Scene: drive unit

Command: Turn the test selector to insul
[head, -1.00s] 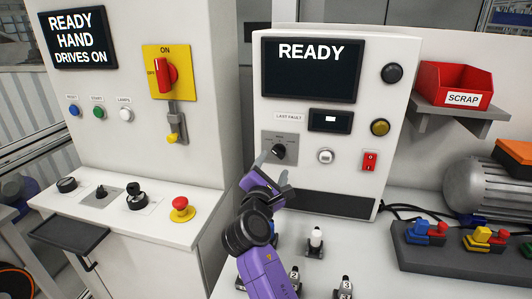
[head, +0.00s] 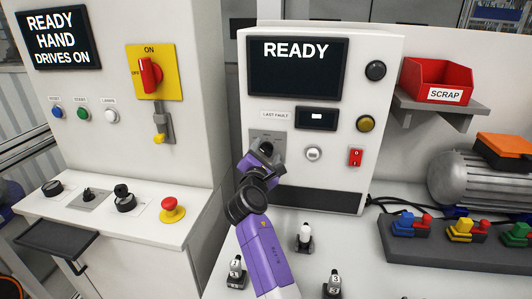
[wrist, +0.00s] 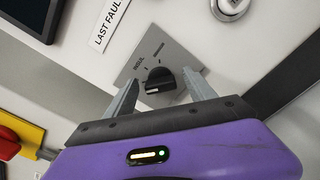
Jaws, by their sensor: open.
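The test selector is a black knob (wrist: 160,80) on a grey plate (wrist: 176,54) with small printed labels, one reading INSUL (wrist: 139,64). Which mark the knob points to I cannot tell clearly. My gripper (wrist: 162,92) is open, with one finger to each side of the knob in the wrist view; whether either finger touches it I cannot tell. In the head view my gripper (head: 258,160) is in front of the lower part of the grey plate (head: 257,134) and partly hides the knob (head: 266,147).
The panel has a READY screen (head: 297,67), a LAST FAULT display (head: 317,117), a white button (head: 313,154) and a red switch (head: 355,157). Small white-topped parts (head: 305,238) stand on the bench below. A red scrap bin (head: 437,78) is at right.

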